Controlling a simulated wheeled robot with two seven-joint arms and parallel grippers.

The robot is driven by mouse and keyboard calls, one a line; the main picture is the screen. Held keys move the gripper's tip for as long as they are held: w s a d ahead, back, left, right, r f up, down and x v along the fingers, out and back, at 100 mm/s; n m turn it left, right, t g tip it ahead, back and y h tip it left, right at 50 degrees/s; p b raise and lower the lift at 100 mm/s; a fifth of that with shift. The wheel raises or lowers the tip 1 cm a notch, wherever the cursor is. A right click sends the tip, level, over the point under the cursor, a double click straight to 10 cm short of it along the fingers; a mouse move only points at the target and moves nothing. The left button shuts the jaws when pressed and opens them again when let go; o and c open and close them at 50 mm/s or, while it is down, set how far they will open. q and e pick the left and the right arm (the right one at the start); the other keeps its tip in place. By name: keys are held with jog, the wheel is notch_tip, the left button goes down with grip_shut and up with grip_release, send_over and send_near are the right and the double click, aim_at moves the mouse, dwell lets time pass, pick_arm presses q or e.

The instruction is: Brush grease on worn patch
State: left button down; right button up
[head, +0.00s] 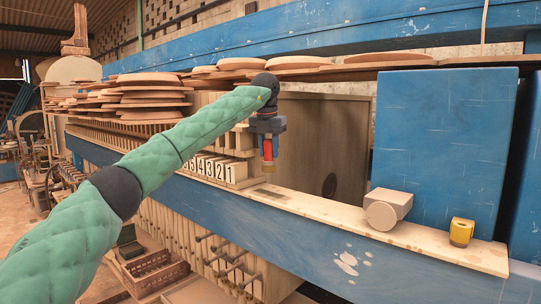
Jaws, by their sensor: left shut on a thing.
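My left gripper (268,138) hangs down from the green-sleeved arm near the middle of the head view. It is shut on a small brush with a red handle (267,149). The brush's pale tip (268,167) points down, above the pale ledge. On the blue beam's face is a whitish patch of bare, chipped paint (347,263), below and right of the brush and apart from it. A dark oval mark (329,186) shows on the brown plate behind the ledge. I cannot tell which is the worn patch. A yellow tin-like object (461,232) stands on the ledge at right. My right gripper is not in view.
A beige block with a round front (387,208) sits on the stained ledge (330,217). A tall blue block (440,145) rises behind it. Numbered pale blocks (221,171) stand left of the brush. Stacked round discs (150,95) lie behind the arm. A crate (155,272) is below.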

pick_arm(q)
jog(key=shift+r, duration=0.8)
jog(key=shift+a+r, duration=0.1)
jog(key=shift+r, duration=0.1)
jog(key=shift+s, duration=0.1)
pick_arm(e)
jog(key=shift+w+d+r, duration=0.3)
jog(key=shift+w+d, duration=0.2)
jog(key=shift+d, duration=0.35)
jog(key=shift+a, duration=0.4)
pick_arm(q)
jog(key=shift+f, duration=0.1)
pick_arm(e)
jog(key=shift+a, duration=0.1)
